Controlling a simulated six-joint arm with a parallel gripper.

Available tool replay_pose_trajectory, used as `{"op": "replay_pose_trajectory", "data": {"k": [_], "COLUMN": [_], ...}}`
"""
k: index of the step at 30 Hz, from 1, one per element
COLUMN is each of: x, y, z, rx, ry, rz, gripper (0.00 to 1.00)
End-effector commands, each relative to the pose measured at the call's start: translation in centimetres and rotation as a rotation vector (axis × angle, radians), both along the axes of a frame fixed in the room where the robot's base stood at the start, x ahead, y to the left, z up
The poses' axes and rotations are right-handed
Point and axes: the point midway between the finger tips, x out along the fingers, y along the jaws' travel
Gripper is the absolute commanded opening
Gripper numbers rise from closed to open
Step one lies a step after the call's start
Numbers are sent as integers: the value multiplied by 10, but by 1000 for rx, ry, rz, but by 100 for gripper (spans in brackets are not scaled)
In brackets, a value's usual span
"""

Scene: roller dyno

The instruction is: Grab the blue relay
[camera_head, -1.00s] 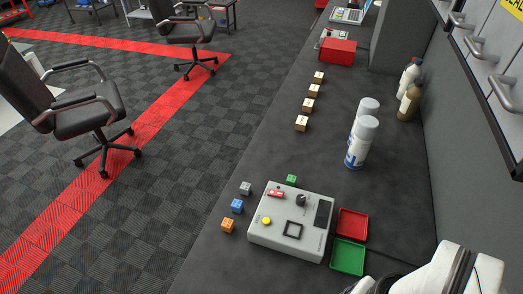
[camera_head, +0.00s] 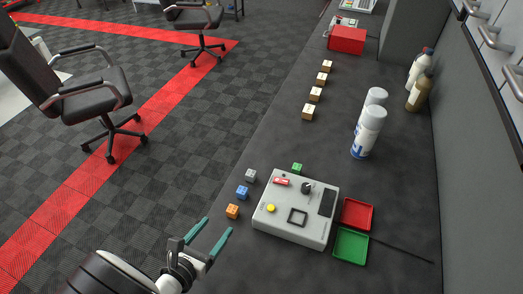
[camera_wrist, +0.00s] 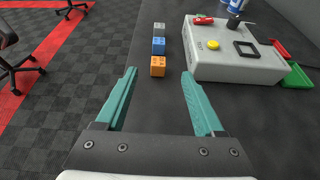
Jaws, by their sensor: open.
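The blue relay (camera_head: 242,192) is a small cube on the dark bench top, left of the grey control box. It stands between a grey cube (camera_head: 250,175) behind it and an orange cube (camera_head: 232,211) in front of it. In the wrist view the blue relay (camera_wrist: 158,46) sits just beyond the orange cube (camera_wrist: 158,66). My gripper (camera_head: 213,238) has teal fingers, spread apart and empty, short of the orange cube. In the wrist view my gripper (camera_wrist: 158,85) points toward the row of cubes, with none between its fingertips.
The grey control box (camera_head: 296,235) stands close to the right of the cubes, with a green cube (camera_head: 297,168) behind it. Red (camera_head: 356,213) and green (camera_head: 350,246) trays lie to its right. White spray cans (camera_head: 368,133) stand farther back. The bench's left edge is near the cubes.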

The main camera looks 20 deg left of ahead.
Motion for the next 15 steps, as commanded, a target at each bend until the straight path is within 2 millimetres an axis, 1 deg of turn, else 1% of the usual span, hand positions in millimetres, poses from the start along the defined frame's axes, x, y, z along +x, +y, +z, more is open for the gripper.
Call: {"op": "replay_pose_trajectory", "data": {"k": [2,6,9,12,15], "x": [6,45,70,87,98], "y": [4,2,2,3,2], "z": [-8,-23,-32,-39,-41], "rx": [-15,-15,-13,-12,-11], "ry": [-2,-1,-1,-1,-2], "rz": [28,21,21,22,22], "gripper": [70,70,70,70,70]}}
